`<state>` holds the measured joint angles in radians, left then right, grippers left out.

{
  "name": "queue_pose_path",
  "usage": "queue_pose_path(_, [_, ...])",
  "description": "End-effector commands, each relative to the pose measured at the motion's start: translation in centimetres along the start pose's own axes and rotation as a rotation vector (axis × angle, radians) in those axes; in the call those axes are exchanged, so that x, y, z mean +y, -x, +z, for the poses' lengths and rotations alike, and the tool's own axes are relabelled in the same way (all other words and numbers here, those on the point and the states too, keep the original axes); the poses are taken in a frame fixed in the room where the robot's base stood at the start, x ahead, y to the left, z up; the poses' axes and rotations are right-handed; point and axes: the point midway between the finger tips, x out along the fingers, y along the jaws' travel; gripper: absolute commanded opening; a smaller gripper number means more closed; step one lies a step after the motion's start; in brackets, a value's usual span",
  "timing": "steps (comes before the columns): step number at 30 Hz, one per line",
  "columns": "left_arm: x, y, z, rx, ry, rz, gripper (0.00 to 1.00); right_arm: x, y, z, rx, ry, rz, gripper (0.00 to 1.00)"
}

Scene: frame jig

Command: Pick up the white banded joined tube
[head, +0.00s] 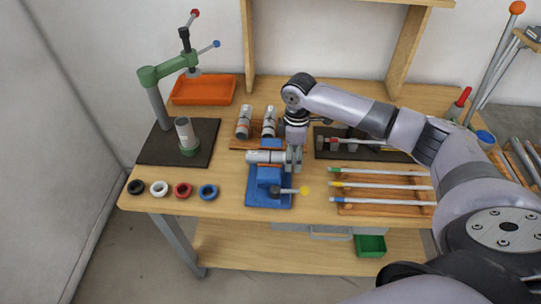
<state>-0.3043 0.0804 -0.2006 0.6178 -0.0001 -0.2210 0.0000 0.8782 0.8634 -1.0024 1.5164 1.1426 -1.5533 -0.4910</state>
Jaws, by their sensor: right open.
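A grey joined tube (264,157) lies level across the blue clamp jig (268,188) near the front of the bench. Its bands are too small for me to tell their colour surely. My right gripper (294,164) points down at the right end of this tube, with its fingers open. I cannot tell whether they touch it. Two more grey tubes, a left one with a reddish band (243,122) and a right one (269,122), lie side by side on a wooden rack (240,144) behind. My left gripper is out of view.
A green press (158,90) with a grey tube (184,133) stands on a dark plate at left. Black, white, red and blue rings line the front left edge. Several rods lie on a wooden tray (390,208) at right. An orange bin (205,90) is behind.

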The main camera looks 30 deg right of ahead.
Motion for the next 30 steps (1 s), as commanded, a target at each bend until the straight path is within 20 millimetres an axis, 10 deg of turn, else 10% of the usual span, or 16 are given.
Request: queue_pose_path(30, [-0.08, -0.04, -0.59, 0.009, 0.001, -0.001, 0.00, 0.02, 0.07, 0.00, 0.000, 0.000, 0.000, 0.00])
